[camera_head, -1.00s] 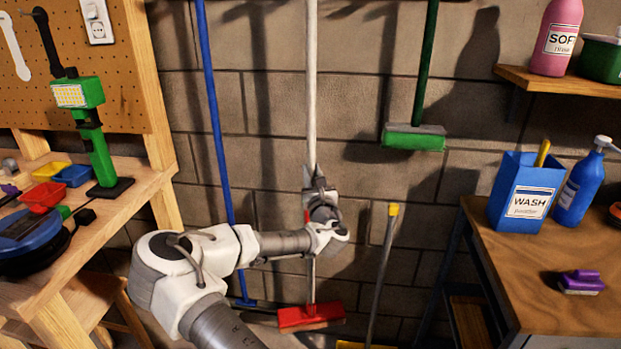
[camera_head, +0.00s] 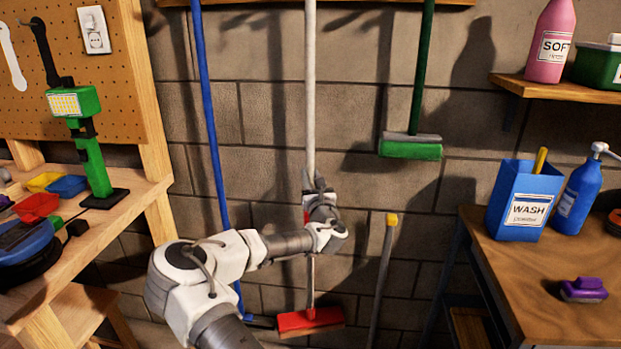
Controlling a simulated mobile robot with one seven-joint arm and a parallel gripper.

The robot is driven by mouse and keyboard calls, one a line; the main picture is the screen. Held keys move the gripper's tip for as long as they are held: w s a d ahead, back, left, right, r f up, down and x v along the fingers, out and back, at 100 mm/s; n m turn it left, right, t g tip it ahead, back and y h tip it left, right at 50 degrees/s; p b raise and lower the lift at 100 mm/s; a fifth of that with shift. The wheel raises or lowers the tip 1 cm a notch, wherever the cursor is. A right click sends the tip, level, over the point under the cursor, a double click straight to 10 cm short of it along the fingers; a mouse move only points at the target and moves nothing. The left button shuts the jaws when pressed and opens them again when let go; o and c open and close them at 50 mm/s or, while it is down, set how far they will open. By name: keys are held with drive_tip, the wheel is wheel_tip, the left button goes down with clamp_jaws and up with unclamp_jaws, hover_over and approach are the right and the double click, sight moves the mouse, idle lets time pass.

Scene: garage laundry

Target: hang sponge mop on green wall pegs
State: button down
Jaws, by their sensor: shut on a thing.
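A long-handled mop with a white pole (camera_head: 310,90) and a red head (camera_head: 311,321) stands nearly upright in front of the block wall, head down. I take it for the sponge mop. My gripper (camera_head: 315,187) is shut on its pole, well above the head. The wrist hides part of the pole. A red part of the pole shows just beside my fingers. The pole's top runs out of view. No green pegs show; only the underside of a wooden wall rail (camera_head: 350,3) is visible at the top edge.
A blue-handled tool (camera_head: 211,130) is left of the mop. A green-headed tool (camera_head: 410,148) hangs to the right. A yellow-tipped grey pole (camera_head: 383,265) leans below it. A workbench (camera_head: 130,215) stands left, a table (camera_head: 545,300) right.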

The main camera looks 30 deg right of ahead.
drive_tip(key=shift+f+b, duration=0.85)
drive_tip(key=shift+b, duration=0.2)
drive_tip(key=c, duration=0.9)
unclamp_jaws()
drive_tip(key=shift+r, duration=0.1)
drive_tip(key=shift+c, duration=0.2)
drive_tip(key=o, duration=0.3)
drive_tip(key=shift+o, duration=0.2)
drive_tip(key=shift+f, duration=0.2)
